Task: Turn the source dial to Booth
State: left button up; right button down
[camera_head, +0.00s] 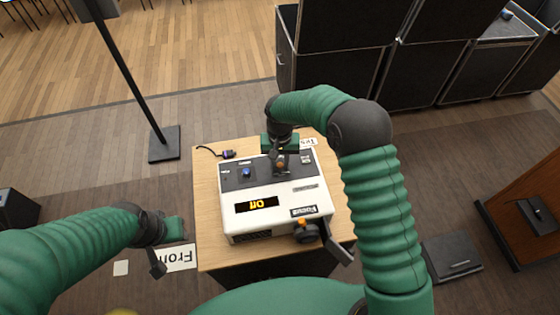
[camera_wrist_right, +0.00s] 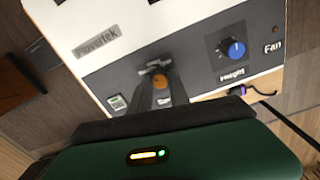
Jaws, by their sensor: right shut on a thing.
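A white console (camera_head: 276,215) with a dark control strip stands on a wooden table. Its small display (camera_head: 257,204) shows orange text, "Off", upside down in the head view. My right gripper (camera_head: 280,168) reaches down over the strip. In the wrist view, its two dark fingers are shut on a small knob with an orange top (camera_wrist_right: 159,81). The label beside this knob is partly hidden by a finger, so I cannot read it fully. My left gripper (camera_head: 160,256) hangs left of the table, away from the console, and its finger gap is unclear.
An orange and black part (camera_head: 306,231) sits at the console's near right corner. A cable with a plug (camera_head: 228,154) lies on the table. A black stand (camera_head: 164,144) is at left.

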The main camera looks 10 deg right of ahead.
aim_at(280, 164)
jog(key=shift+w+r+n, duration=0.1)
jog(key=shift+n, duration=1)
jog(key=c, duration=1.2)
grip_release()
jog(key=shift+c, duration=0.2)
notch_tip(280, 164, up, 17)
jog(key=b, duration=0.1)
jog(key=shift+f+b, duration=0.2)
jog(key=shift+b, duration=0.15)
